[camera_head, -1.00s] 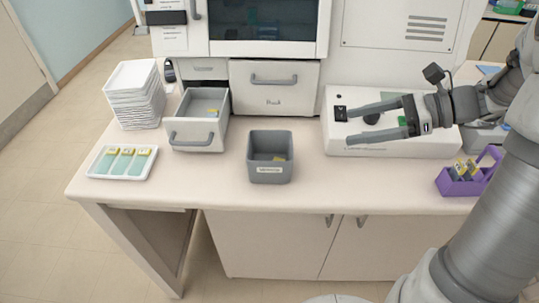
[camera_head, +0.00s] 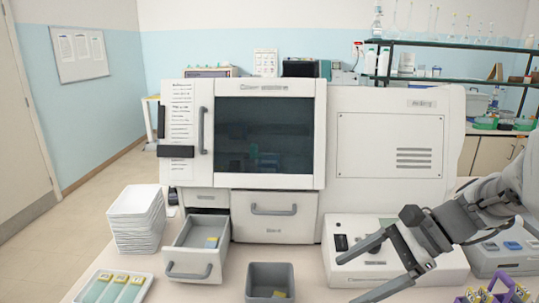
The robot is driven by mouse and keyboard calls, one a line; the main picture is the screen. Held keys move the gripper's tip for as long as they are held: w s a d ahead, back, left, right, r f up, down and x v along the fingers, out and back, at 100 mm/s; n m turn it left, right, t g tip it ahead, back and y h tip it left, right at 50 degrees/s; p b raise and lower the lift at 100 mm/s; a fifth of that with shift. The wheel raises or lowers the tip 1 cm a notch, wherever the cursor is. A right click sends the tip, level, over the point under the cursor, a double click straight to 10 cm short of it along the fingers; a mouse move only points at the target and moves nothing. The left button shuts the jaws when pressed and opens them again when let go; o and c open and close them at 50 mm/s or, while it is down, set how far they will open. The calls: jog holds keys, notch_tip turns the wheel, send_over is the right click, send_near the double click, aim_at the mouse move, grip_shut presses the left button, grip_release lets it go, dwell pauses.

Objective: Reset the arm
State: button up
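My gripper (camera_head: 347,280) is at the lower right of the head view. Its two grey fingers are spread apart and point down to the left, with nothing between them. It shows in front of the low white device (camera_head: 455,268) on the bench. My arm (camera_head: 490,205) comes in from the right edge. The white staining machine (camera_head: 185,110) stands behind, its dark window panel closed. Its left drawer (camera_head: 195,262) is pulled out with a small yellow-marked item inside. Its right drawer (camera_head: 273,222) is shut.
A grey bin (camera_head: 270,270) stands on the bench front. A white tray of slides (camera_head: 112,288) lies at lower left, near a stack of white trays (camera_head: 137,220). A purple rack (camera_head: 497,293) is cut off at lower right. Shelves (camera_head: 470,45) with glassware stand behind.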

jog(key=s+r+n+t+h+p, duration=0.1)
jog(key=s+r+n+t+h, duration=0.2)
jog(key=s+n+h, duration=0.6)
jog(key=n+t, duration=0.1)
jog(key=n, duration=0.6)
jog(key=shift+s+a+t+h, duration=0.2)
jog(key=shift+a+t+h, duration=0.1)
jog(key=shift+a+t, duration=0.1)
